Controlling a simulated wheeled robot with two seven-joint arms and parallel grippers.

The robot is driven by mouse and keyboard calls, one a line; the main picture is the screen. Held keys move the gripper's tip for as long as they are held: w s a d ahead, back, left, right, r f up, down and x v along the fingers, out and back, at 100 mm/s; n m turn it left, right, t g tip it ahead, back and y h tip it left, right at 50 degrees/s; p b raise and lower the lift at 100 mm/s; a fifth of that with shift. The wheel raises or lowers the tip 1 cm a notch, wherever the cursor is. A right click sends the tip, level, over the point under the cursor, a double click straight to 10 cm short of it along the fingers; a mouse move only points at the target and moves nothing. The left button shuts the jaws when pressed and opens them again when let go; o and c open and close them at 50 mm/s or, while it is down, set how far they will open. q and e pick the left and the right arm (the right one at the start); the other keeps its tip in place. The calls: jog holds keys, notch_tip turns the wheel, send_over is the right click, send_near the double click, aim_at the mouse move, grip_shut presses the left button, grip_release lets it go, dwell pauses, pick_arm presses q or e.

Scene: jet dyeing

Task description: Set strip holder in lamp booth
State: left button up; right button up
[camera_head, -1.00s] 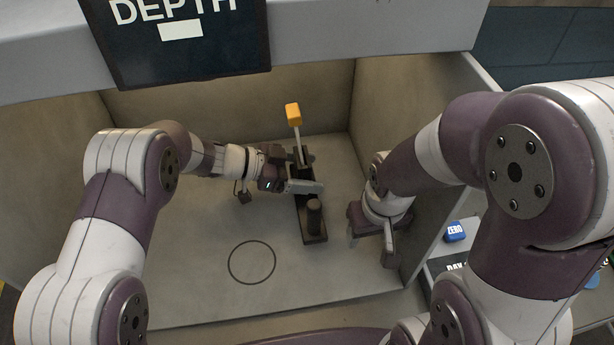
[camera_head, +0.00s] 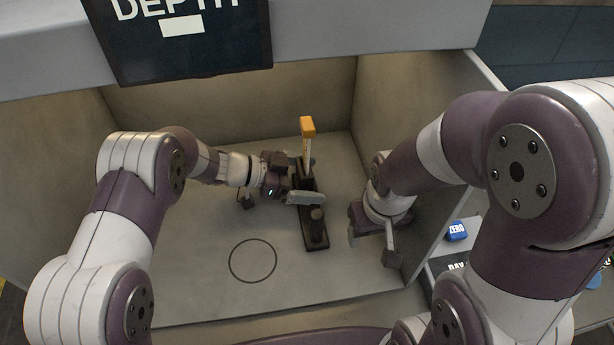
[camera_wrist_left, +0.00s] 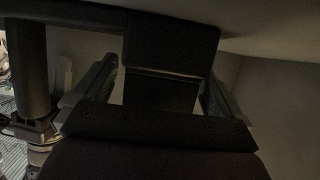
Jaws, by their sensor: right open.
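The strip holder (camera_head: 315,238) is a long dark base with a short round peg at its near end. A pale upright strip with an orange top (camera_head: 308,126) rises from its far part. It is inside the grey lamp booth (camera_head: 190,290), right of a circle drawn on the floor; whether its base touches the floor is unclear. My left gripper (camera_head: 304,190) is shut on the holder's middle. The left wrist view shows a dark block of the holder (camera_wrist_left: 170,45) between the fingers. My right gripper (camera_head: 372,248) is open and empty beside the booth's right wall.
The drawn circle (camera_head: 252,261) lies on clear floor at the front middle. The right wall (camera_head: 430,150) is close to my right gripper. A dark DEPTH sign (camera_head: 190,40) hangs at the top. A blue ZERO button (camera_head: 456,231) sits outside, right.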

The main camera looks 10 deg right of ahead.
pick_arm(q)
jog(key=r+v, duration=0.1)
jog(key=v, duration=1.1)
jog(key=shift+r, duration=0.15)
jog(key=w+a+r+n+t+y, duration=0.3)
jog(key=w+a+n+t+y, duration=0.25)
jog(key=w+t, duration=0.25)
jog(key=s+a+n+t+y, duration=0.2)
jog(key=a+n+y, duration=0.2)
jog(key=a+n, duration=0.1)
jog(key=s+a+f+n+g+y, duration=0.1)
jog(key=s+a+f+n+g, duration=0.1)
jog(key=s, duration=0.6)
jog(key=s+a+f+n+g+y, duration=0.1)
jog(key=s+a+f+n+g, duration=0.1)
jog(key=s, duration=0.5)
jog(key=s+a+f+n+g+y, duration=0.1)
jog(key=s+a+n+g+y, duration=0.1)
jog(key=s, duration=0.6)
jog(key=shift+s+f+n+g, duration=0.2)
jog(key=shift+n+g, duration=0.15)
jog(key=shift+g, duration=0.35)
jog(key=shift+s+f+n+g, duration=0.1)
jog(key=shift+f+n+g, duration=0.15)
jog(key=shift+g, duration=0.45)
jog(key=shift+a, duration=0.1)
